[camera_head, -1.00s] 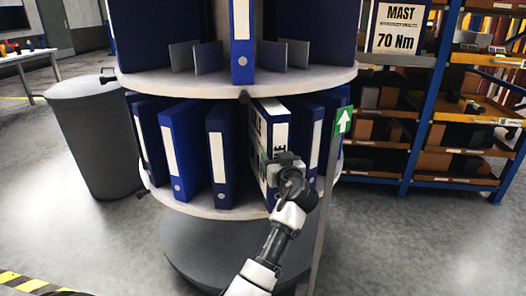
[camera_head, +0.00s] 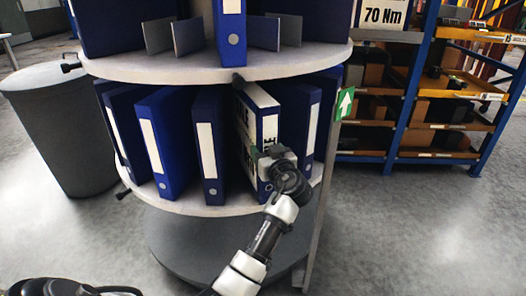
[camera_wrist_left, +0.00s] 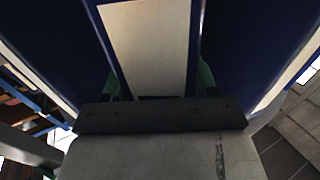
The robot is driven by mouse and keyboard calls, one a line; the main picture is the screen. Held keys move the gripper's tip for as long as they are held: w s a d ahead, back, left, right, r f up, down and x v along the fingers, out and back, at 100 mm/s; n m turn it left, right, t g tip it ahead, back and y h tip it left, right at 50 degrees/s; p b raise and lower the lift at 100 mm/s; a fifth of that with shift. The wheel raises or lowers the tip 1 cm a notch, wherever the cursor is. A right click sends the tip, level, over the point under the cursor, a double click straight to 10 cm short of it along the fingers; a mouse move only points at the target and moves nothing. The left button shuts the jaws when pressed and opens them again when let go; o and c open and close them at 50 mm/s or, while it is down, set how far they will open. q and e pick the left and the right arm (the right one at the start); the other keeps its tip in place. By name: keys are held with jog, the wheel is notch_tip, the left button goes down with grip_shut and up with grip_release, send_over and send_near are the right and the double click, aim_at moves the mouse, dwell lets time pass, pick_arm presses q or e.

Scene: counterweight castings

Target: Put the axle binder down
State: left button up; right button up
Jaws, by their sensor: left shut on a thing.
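The axle binder (camera_head: 269,130) is blue with a white spine label and large dark lettering on its white side, only partly readable. It stands on the lower tier (camera_head: 190,207) of a round rack, among other blue binders. My left gripper (camera_head: 270,157) is shut on its spine, at about the lower half. In the left wrist view the spine's white label (camera_wrist_left: 148,45) lies between the green-edged fingers (camera_wrist_left: 158,88). The binder looks about upright. Its bottom edge is partly hidden by my gripper, so I cannot tell whether it touches the tier.
Blue binders (camera_head: 209,150) stand close on both sides. The upper tier (camera_head: 165,68) overhangs just above. A post with a green arrow sign (camera_head: 345,103) is close right of my arm. A grey bin (camera_head: 62,125) stands left, shelving (camera_head: 405,110) right. Floor at right is clear.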

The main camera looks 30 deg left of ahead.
pick_arm(q)
jog(key=shift+d+r, duration=0.15)
jog(key=shift+d, duration=0.05)
jog(key=o, duration=1)
jog(key=shift+f, duration=0.25)
jog(key=o, duration=0.4)
jog(key=shift+r, duration=0.1)
jog(key=v, duration=1.2)
jog(key=s+f+m+g+h, duration=0.1)
jog(key=s+f+m+h, duration=0.25)
jog(key=s+f, duration=0.35)
jog(key=s+f+m+g+h, duration=0.1)
jog(key=s+f+m+h, duration=0.3)
jog(key=f, duration=0.5)
jog(key=s+d+f+m+g+h, duration=0.1)
jog(key=s+d+f+m+h, duration=0.1)
jog(key=s, duration=0.4)
jog(key=s+d+f+m+g+h, duration=0.1)
jog(key=s+d+f+g+h, duration=0.1)
jog(key=s, duration=0.4)
jog(key=s+d+f+m+g+h, duration=0.1)
jog(key=s+d+f+m+h, duration=0.1)
jog(key=s, duration=0.4)
jog(key=shift+d+f+m+g+h, duration=0.35)
jog(key=shift+d+h, duration=0.2)
jog(key=shift+h, duration=0.3)
